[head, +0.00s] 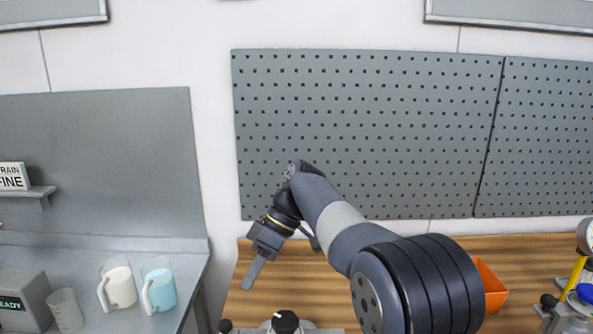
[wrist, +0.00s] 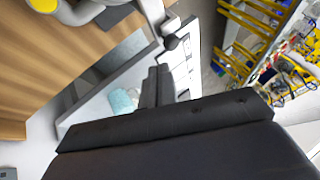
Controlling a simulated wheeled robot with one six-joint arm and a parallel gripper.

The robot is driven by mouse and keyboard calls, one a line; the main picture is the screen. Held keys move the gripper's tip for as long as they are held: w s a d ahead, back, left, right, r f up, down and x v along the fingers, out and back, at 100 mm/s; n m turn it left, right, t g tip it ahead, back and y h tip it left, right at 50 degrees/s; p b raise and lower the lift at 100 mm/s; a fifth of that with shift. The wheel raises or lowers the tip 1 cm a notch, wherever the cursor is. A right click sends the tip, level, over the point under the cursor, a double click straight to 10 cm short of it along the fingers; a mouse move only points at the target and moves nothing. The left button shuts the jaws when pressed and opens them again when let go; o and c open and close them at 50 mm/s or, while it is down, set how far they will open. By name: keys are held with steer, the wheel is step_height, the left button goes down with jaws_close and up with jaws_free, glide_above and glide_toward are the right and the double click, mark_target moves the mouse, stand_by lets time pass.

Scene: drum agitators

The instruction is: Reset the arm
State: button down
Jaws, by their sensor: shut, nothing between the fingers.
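My gripper (head: 249,280) hangs at the end of my arm above the left part of the wooden bench (head: 345,293) in the head view. Its fingers point down and slightly left. In the wrist view the gripper's fingers (wrist: 158,73) are together with nothing between them. My dark grey arm reaches in from the lower right and covers part of the bench and pegboard.
A grey pegboard (head: 370,130) stands behind the bench. A metal counter at left holds a white jug (head: 121,287), a blue jug (head: 161,289) and a clear beaker (head: 66,310). An orange bin (head: 491,288) sits right of my arm. A black knob (head: 286,322) is below.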

steer(key=x, duration=0.7)
steer(key=w+d+m+t+y+p, duration=0.15)
steer(key=w+d+m+t, duration=0.35)
steer(key=w+d+m, duration=0.65)
steer(key=w+d+m+t+h, duration=0.1)
steer(key=w+d+m+t, duration=0.1)
steer(key=d, duration=0.5)
steer(key=w+d+m+t+h+p, duration=0.1)
steer(key=d+m+t+h, duration=0.1)
steer(key=d+m, duration=0.3)
steer(key=shift+w+d+t, duration=0.4)
steer(key=shift+d+t, duration=0.4)
steer(key=shift+d, duration=0.85)
steer(key=shift+a+r+h, duration=0.1)
steer(key=shift+h, duration=0.15)
